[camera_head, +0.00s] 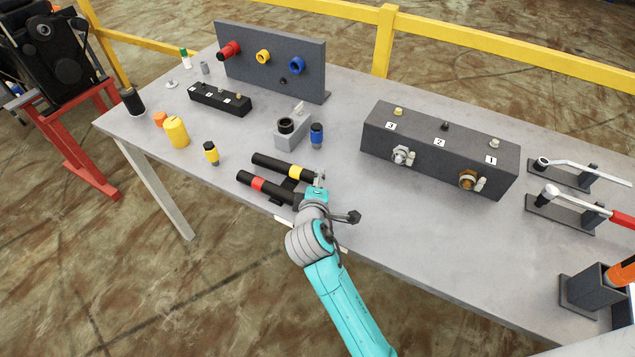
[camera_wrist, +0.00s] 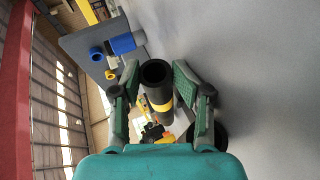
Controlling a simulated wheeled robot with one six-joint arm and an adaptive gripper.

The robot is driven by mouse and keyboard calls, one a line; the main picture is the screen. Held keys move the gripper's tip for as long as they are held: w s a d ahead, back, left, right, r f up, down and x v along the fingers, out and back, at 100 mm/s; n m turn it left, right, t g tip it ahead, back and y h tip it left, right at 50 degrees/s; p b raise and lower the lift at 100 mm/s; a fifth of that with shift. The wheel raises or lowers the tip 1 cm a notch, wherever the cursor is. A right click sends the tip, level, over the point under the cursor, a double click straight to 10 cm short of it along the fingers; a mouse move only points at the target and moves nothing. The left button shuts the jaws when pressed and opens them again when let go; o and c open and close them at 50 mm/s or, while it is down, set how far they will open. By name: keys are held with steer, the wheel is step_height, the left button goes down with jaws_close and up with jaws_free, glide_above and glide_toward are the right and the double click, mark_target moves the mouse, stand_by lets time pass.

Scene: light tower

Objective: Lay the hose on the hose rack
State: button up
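The hose with the yellow band (camera_head: 290,170) is a black tube. It lies beside a similar black tube with a red band (camera_head: 260,185), and the two are roughly parallel. Parts of a dark rack (camera_head: 287,186) show between and under them. My gripper (camera_head: 318,181) is at the right end of the yellow-banded hose. In the wrist view the gripper (camera_wrist: 157,78) has one finger on each side of the hose (camera_wrist: 157,92), close against it, and appears shut on it. My arm hides part of the rack. I cannot tell whether the hose touches the rack.
A blue-and-black plug (camera_head: 317,136) and grey block (camera_head: 293,133) stand just behind. A yellow-and-black plug (camera_head: 211,153) and yellow cylinder (camera_head: 176,132) stand left. A numbered dark box (camera_head: 440,146) is right. The table's front middle is clear.

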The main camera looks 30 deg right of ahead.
steer(key=shift+s+f, duration=0.2)
steer(key=shift+f, duration=0.35)
steer(key=v, duration=0.8)
steer(key=r+v, duration=0.1)
steer(key=v, duration=0.3)
steer(key=shift+w, duration=0.1)
